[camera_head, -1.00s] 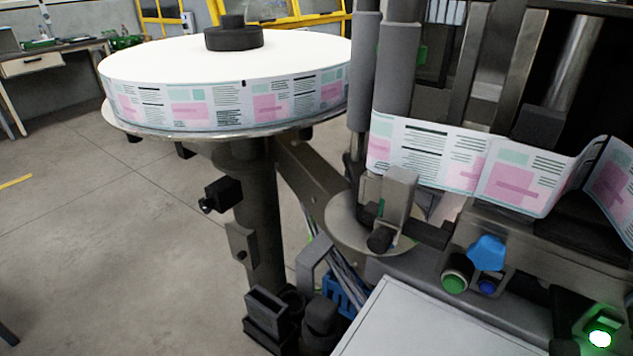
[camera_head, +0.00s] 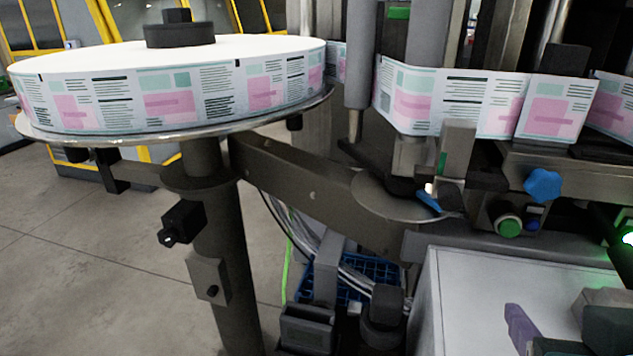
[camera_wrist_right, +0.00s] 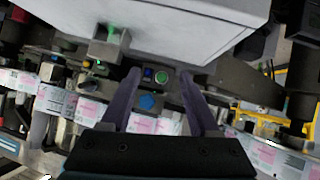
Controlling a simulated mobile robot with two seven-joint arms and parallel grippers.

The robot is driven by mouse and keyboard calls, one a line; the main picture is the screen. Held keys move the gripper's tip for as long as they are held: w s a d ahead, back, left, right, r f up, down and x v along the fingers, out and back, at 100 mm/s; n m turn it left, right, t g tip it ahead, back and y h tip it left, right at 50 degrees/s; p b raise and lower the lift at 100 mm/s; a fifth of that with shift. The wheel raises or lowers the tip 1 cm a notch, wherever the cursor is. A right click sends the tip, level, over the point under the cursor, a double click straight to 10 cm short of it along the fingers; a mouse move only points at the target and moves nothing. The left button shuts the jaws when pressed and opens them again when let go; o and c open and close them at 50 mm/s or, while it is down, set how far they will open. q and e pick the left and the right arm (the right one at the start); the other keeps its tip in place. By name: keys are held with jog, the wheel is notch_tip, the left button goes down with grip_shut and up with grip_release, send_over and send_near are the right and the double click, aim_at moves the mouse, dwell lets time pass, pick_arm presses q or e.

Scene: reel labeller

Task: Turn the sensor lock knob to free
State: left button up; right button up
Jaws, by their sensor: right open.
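A blue lobed knob (camera_head: 542,184) sits on the machine front, above a green round button (camera_head: 509,226) and a small blue button (camera_head: 533,225). I take it for the sensor lock knob; I see no marking and cannot tell its setting. It also shows in the right wrist view (camera_wrist_right: 147,102), in line between my fingers. My right gripper (camera_head: 522,325) is at the lower right of the head view, in front of and below the knob. Its purple fingers are apart and empty in the right wrist view (camera_wrist_right: 158,75), not touching the knob. My left gripper is not in view.
A large label reel (camera_head: 170,90) stands at the left, its label strip (camera_head: 450,103) running across the machine. A grey-white cabinet top (camera_head: 470,285) lies under my right gripper. A grey upright block (camera_head: 457,150) stands left of the knob. A green lamp glows at the right edge.

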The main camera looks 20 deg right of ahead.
aim_at(450, 204)
jog(key=w+a+t+b, duration=0.1)
jog(key=w+a+m+t+h+b, duration=0.1)
jog(key=t+b, duration=0.1)
jog(key=shift+w+a+r+h, duration=0.1)
jog(key=shift+w+a+h, duration=0.15)
jog(key=shift+w+h, duration=0.1)
jog(key=w+a+r+t+b, duration=0.2)
jog(key=a+r+t, duration=0.1)
jog(key=a+t, duration=0.1)
jog(key=p+x, duration=0.3)
jog(key=x, duration=0.5)
jog(key=shift+w+p, duration=0.3)
jog(key=shift+w+d+f, duration=0.15)
jog(key=shift+w+d, duration=0.1)
jog(key=shift+w, duration=0.25)
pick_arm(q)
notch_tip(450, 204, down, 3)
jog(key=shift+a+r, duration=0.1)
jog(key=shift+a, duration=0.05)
pick_arm(e)
jog(key=c, duration=0.4)
grip_shut()
